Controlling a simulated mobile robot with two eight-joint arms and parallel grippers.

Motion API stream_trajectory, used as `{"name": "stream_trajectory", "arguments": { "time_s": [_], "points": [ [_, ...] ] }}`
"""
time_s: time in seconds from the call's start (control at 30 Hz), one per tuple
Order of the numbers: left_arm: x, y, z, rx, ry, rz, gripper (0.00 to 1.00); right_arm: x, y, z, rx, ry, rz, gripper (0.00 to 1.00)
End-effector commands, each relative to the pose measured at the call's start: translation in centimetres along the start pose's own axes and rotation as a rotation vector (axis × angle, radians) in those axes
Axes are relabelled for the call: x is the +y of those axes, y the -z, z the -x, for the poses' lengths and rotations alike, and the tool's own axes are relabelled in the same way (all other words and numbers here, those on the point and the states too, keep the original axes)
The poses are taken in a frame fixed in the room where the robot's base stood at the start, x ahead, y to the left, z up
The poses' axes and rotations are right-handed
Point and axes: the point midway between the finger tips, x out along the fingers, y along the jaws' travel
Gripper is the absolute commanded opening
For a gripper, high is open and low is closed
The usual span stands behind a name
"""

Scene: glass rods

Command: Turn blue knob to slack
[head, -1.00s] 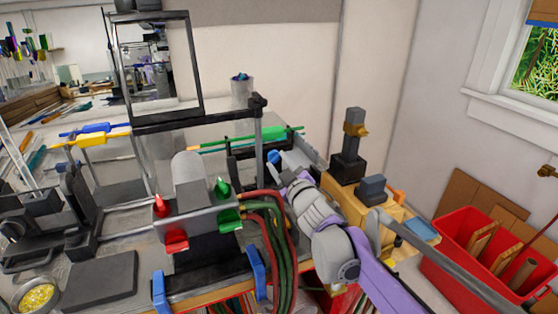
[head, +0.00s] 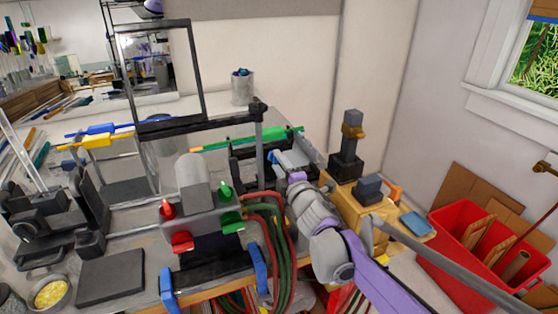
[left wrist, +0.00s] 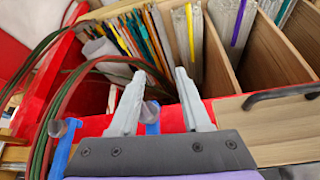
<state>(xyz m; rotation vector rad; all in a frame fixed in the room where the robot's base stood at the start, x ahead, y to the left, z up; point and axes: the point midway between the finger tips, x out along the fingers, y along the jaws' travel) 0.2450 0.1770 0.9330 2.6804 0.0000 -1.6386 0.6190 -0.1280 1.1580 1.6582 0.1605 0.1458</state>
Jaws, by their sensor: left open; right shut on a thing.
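A small blue part (head: 272,157), likely the blue knob, shows at the tip of my right gripper (head: 279,158) in the head view, at the right end of the bench rig. The right gripper is shut on it; the fingers and my wrist hide most of it, so I cannot tell its turn angle. My left gripper (left wrist: 158,78) shows only in the left wrist view.
A burner block with red (head: 182,241) and green (head: 231,222) knobs stands left of my right arm, with red and green hoses (head: 275,235) hanging from it. Blue clamps (head: 258,268) grip the front edge. A wooden block with a black post (head: 347,150) stands close on the right.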

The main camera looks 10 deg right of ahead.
Motion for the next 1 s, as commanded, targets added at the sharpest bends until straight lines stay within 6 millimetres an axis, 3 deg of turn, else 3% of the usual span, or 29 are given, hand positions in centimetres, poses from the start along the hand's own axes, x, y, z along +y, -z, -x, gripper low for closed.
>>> {"name": "stream_trajectory", "arguments": {
  "time_s": [0.3, 0.77, 0.8, 0.97, 1.0],
  "points": [
    [0.0, 0.54, 0.53, 0.005, 0.0, 0.0, 0.47, 0.05, -0.01, -0.01, 0.0, 0.0, 0.096, 0.0],
    [0.0, 0.57, 0.55, 0.005, 0.0, 0.0, 0.47, -0.02, -0.01, 0.0, 0.0, 0.0, 0.111, 0.0],
    [0.0, 0.57, 0.55, 0.005, 0.0, 0.0, 0.47, -0.02, -0.01, 0.0, 0.0, 0.0, 0.111, 0.42],
    [0.0, 0.57, 0.55, 0.005, 0.0, 0.0, 0.47, -0.02, -0.01, 0.01, 0.0, 0.0, 0.11, 0.71],
    [0.0, 0.57, 0.55, 0.005, 0.0, 0.0, 0.47, -0.02, -0.01, 0.01, 0.0, 0.0, 0.11, 0.71]
  ]
}}
